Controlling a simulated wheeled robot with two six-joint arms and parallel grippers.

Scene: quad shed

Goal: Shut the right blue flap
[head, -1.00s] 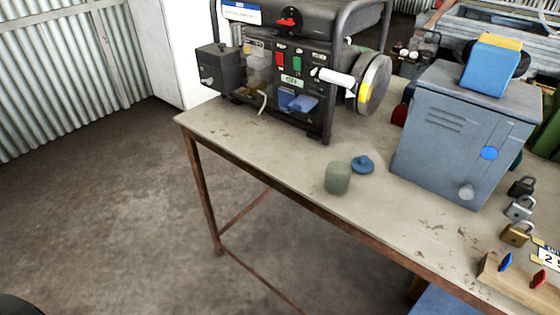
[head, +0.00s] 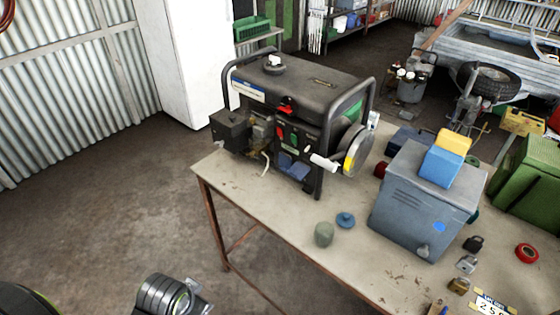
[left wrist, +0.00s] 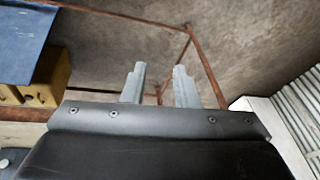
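The generator (head: 330,88) stands on the workbench, its front panel facing me. Low on that panel are two small blue flaps, side by side. The right blue flap (head: 299,171) seems to stick out from the panel, but it is small here and its exact angle is hard to tell. The left blue flap (head: 284,161) sits beside it. My left gripper (left wrist: 155,70) shows in the left wrist view with its two fingers apart and nothing between them. It is away from the generator. My right gripper is in neither view.
The workbench (head: 225,180) carries a green-grey cylinder (head: 324,234), a blue knob-like piece (head: 345,220) and a grey metal box (head: 420,205) right of the generator. Padlocks (head: 467,264) lie at the front right. The floor left of the bench is clear.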

